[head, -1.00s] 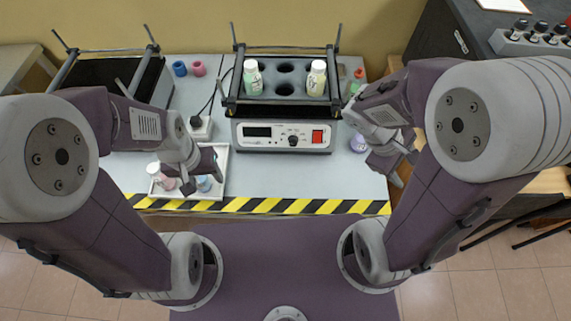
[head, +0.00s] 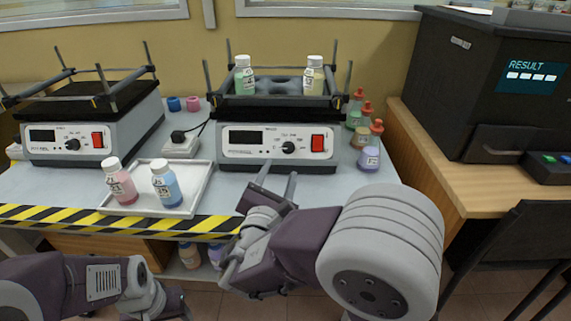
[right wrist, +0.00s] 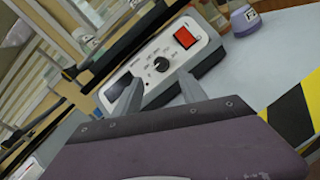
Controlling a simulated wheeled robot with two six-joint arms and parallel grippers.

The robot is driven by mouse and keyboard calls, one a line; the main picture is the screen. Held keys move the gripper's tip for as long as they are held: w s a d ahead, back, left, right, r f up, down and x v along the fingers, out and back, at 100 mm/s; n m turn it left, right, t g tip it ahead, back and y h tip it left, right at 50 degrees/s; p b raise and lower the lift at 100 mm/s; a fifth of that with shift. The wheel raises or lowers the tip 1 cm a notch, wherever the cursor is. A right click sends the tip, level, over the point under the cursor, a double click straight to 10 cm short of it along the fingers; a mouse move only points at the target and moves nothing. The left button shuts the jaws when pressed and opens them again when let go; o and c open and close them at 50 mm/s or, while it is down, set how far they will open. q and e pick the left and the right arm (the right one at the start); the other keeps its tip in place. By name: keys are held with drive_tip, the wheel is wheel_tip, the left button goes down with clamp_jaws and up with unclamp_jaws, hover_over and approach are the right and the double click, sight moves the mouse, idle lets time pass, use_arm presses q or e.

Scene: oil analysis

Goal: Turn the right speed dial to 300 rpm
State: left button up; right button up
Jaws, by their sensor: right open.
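The right shaker (head: 262,158) has a black speed dial (head: 288,147) on its front panel, between a dark display (head: 245,138) and a red switch (head: 317,143). My right gripper (head: 277,177) is open in front of and below this panel. In the right wrist view the dial (right wrist: 161,64) shows just beyond and between the two fingertips (right wrist: 158,82), apparently untouched. The dial's pointer is too small to read, and no rpm value is legible on the display. My left gripper (head: 165,303) is low at the bottom edge, its jaws unclear.
Two bottles stand in the right shaker's rack. A second shaker (head: 68,148) stands left. A white tray (head: 190,205) with a pink and a blue bottle lies left of my right gripper. Several bottles (head: 368,158) stand just right of the shaker. Striped tape (head: 60,217) marks the table edge.

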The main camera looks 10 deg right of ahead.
sight(288, 150)
drive_tip(key=b+x, duration=0.2)
drive_tip(key=x, duration=0.6)
drive_tip(key=shift+f, duration=0.15)
drive_tip(key=shift+w+d, duration=0.2)
drive_tip(key=shift+w, duration=0.15)
clamp_jaws()
